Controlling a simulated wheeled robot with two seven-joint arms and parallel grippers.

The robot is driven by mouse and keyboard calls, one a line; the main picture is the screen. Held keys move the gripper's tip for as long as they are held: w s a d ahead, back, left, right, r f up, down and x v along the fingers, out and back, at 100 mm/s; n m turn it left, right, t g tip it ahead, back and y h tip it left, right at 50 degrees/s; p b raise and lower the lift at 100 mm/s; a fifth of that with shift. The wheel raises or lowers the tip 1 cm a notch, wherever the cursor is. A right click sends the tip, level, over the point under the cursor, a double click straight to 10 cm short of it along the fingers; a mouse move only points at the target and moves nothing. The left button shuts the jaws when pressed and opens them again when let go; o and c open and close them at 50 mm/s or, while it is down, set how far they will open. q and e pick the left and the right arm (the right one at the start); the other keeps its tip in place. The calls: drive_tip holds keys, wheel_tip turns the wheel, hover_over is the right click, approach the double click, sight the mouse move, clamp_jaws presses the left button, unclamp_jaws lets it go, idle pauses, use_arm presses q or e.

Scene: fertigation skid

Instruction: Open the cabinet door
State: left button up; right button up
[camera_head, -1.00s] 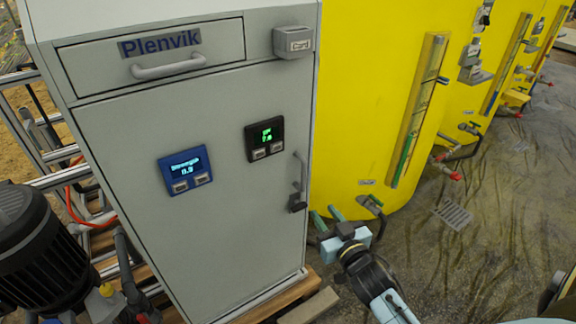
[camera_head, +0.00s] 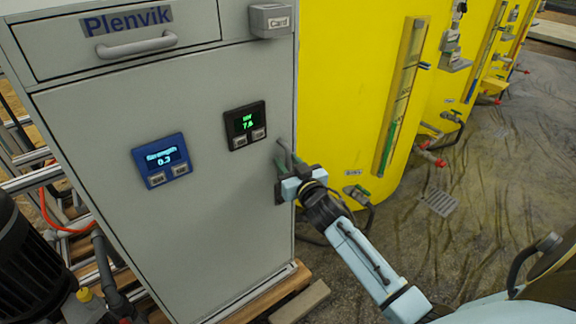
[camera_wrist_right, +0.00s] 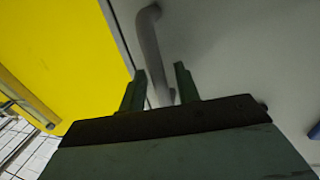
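The cabinet door (camera_head: 215,220) is the grey front panel below the drawer, and it looks shut. It carries a blue display (camera_head: 161,160) and a black display (camera_head: 245,126). The upright grey door handle (camera_wrist_right: 151,45) is near the door's edge and is mostly hidden by my right gripper in the head view. My right gripper (camera_head: 287,157) is at the handle. In the right wrist view, its two green fingers (camera_wrist_right: 158,80) are apart, with the handle's bar running between them. I cannot tell whether they touch it. My left gripper is not in view.
Yellow tanks (camera_head: 345,85) stand to the right. A dark motor (camera_head: 30,260) and metal frame are at the left. A wooden pallet (camera_head: 250,303) lies under the cabinet. Floor at right is open.

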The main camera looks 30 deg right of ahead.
drive_tip(key=shift+w, duration=0.15)
clamp_jaws()
idle(0.4)
